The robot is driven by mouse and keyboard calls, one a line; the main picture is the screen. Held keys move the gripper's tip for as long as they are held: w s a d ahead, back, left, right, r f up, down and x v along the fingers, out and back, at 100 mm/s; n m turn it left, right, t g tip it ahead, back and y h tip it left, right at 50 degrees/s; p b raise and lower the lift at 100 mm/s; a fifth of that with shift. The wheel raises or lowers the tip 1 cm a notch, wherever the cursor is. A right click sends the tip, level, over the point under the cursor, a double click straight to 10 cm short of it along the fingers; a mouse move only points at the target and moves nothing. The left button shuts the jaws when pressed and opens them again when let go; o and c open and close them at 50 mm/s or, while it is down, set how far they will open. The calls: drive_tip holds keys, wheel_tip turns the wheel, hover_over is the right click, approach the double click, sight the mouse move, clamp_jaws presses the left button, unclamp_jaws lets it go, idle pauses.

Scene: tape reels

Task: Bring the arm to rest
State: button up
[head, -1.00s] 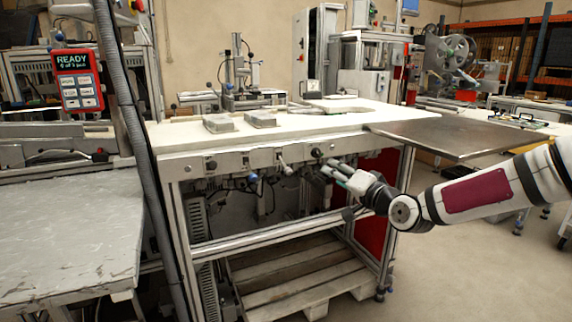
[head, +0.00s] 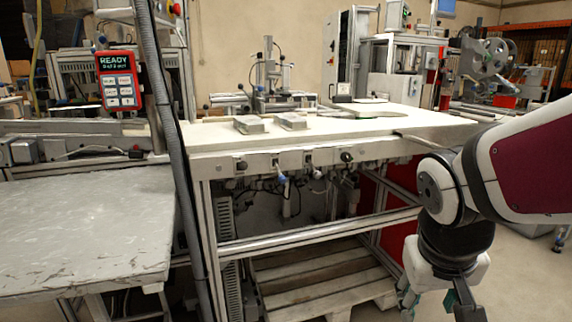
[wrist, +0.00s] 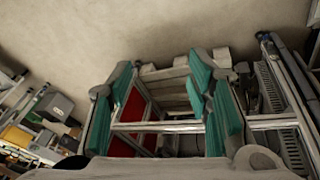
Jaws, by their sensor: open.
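My gripper (head: 432,302) hangs at the lower right of the head view, pointing down, in front of the workbench frame. Its fingertips run close to the bottom edge of that view. In the wrist view my gripper (wrist: 160,105) shows its green-padded fingers spread wide apart. Nothing is between them; the bench's metal frame and the floor show beyond. My arm bends at the elbow at the right of the head view and hides part of the bench's right end.
The workbench (head: 380,128) bears two grey boxes near its left end. A wooden pallet (head: 300,275) lies under it. A grey-topped table (head: 80,225) stands at left beside a red READY panel (head: 120,80). Open floor shows at far right.

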drive_tip(key=s+a+r+g+y, duration=0.1)
drive_tip(key=s, duration=0.9)
drive_tip(key=s+a+r+g+y, duration=0.1)
drive_tip(key=s+r+g, duration=0.1)
drive_tip(key=s, duration=0.8)
wheel_tip(320, 180, up, 29)
drive_tip(key=w+t+p, duration=0.1)
drive_tip(key=t+p, duration=0.3)
drive_tip(key=p, duration=2.4)
drive_tip(key=shift+r+n, duration=0.2)
drive_tip(key=shift+n, duration=0.2)
drive_tip(key=shift+d, duration=0.1)
